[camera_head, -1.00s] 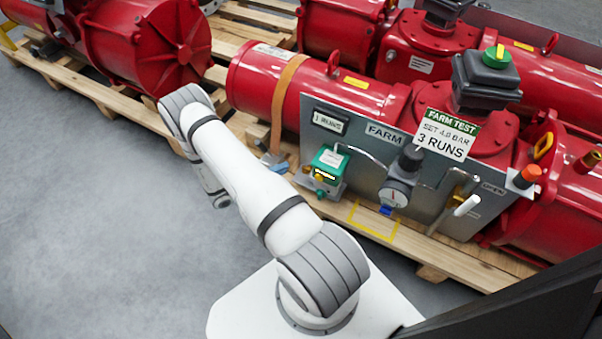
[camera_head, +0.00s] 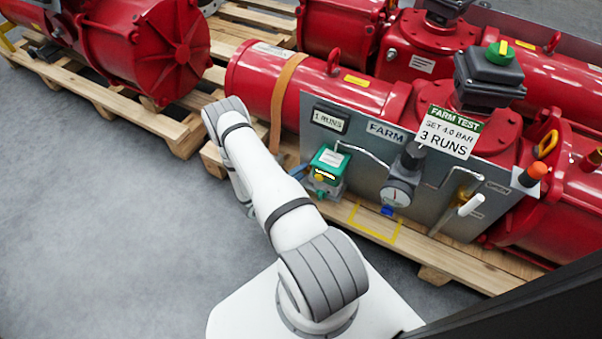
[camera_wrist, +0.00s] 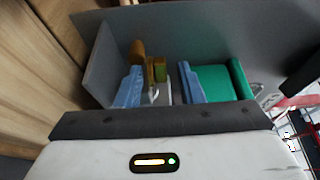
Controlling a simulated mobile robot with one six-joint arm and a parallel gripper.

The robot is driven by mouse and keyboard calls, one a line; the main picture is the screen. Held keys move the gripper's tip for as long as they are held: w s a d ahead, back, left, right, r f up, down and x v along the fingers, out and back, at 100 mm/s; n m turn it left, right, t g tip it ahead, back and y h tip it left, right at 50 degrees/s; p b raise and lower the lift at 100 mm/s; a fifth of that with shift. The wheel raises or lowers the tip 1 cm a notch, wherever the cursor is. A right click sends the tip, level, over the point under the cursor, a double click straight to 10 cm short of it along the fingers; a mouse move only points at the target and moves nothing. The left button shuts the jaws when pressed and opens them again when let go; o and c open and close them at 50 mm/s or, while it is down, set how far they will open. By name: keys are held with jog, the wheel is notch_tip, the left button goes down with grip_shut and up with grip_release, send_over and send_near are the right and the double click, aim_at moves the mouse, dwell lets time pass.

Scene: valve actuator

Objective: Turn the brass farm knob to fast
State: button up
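A green unit (camera_head: 328,160) with a white label is mounted low on the left of the FARM panel. A small brass-yellow knob (camera_head: 319,177) sits on its front; its markings are too small to read. In the wrist view, my gripper (camera_wrist: 158,82) has two blue fingers standing apart with a gap between them. A brass-coloured part (camera_wrist: 160,70) shows in the gap, beyond the fingertips; I cannot tell contact. The green unit (camera_wrist: 215,82) is just right of the right finger. In the head view, my arm mostly hides the gripper; a blue finger shows left of the green unit.
The grey panel (camera_head: 360,165) carries a gauge (camera_head: 396,194), pipes, a white-handled lever (camera_head: 471,205) and a FARM TEST sign (camera_head: 448,131) reading 4.0 BAR, 3 RUNS. A 1 RUNS display (camera_head: 328,121) is above. Wooden pallets (camera_head: 450,258) support red actuators. Floor at left is free.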

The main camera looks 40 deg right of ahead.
jog(key=shift+d, duration=0.1)
grip_shut()
dwell(0.3)
jog(key=shift+r+t, duration=0.1)
jog(key=shift+t, duration=0.2)
jog(key=shift+s+n+t+p, duration=0.2)
jog(key=shift+n+t+p, duration=0.15)
jog(key=shift+n+t, duration=0.4)
jog(key=shift+s+n+t+p, duration=0.15)
jog(key=shift+n+t+p, duration=0.15)
jog(key=shift+n+t, duration=0.45)
jog(key=shift+s+d+n+t+y+p, duration=0.1)
jog(key=shift+n+t+y, duration=0.4)
jog(key=shift+t, duration=0.45)
jog(key=shift+s+n+t+y+p, duration=0.1)
jog(key=shift+n+t+y, duration=0.35)
jog(key=shift+t, duration=0.45)
jog(key=shift+s+d+n+t+y+p, duration=0.1)
jog(key=shift+n+t+y, duration=0.25)
jog(key=shift+n+t, duration=0.45)
jog(key=shift+w+t, duration=0.1)
jog(key=shift+t, duration=0.25)
grip_release()
